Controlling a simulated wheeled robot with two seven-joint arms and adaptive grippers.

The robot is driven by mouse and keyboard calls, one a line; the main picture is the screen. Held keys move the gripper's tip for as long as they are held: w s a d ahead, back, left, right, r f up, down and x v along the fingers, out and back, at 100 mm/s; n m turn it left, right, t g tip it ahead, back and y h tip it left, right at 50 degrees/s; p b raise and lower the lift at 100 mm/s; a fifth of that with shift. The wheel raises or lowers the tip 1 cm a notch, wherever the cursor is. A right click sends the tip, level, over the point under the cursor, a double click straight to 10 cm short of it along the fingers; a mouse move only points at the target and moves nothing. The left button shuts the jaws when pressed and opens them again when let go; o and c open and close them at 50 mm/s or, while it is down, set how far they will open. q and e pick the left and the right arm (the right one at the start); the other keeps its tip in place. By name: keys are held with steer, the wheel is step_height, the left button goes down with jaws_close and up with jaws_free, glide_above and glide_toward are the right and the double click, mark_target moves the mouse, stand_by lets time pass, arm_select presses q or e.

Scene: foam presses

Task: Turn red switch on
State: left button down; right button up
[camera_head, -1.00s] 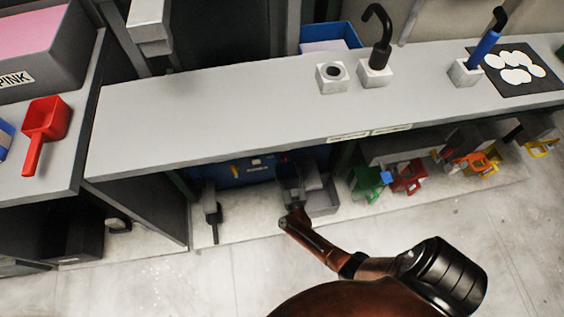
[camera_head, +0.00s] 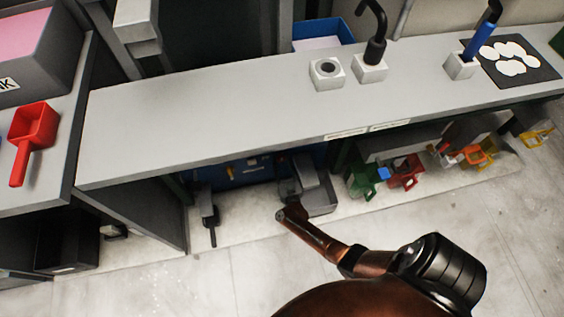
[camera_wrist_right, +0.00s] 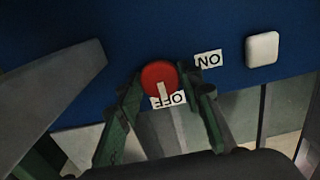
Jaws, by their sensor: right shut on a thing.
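The red switch (camera_wrist_right: 156,74) is a round knob on a blue panel in the right wrist view. Its pale pointer mark points down at the OFF label (camera_wrist_right: 168,100). The ON label (camera_wrist_right: 208,60) is to the right; both labels appear upside down. My right gripper (camera_wrist_right: 168,88) has its green fingers on either side of the knob and is shut on it. In the head view my right arm reaches under the grey bench to the blue panel (camera_head: 250,172); its gripper is partly hidden by the bench and the knob cannot be made out. My left gripper is not in view.
The bench (camera_head: 210,125) overhangs my right arm. A white square button (camera_wrist_right: 262,49) is right of ON. A black-handled item (camera_head: 209,214) stands left of my arm, and coloured scoops (camera_head: 406,172) lie to the right. The floor in front is clear.

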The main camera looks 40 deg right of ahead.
steer(key=shift+c, duration=1.4)
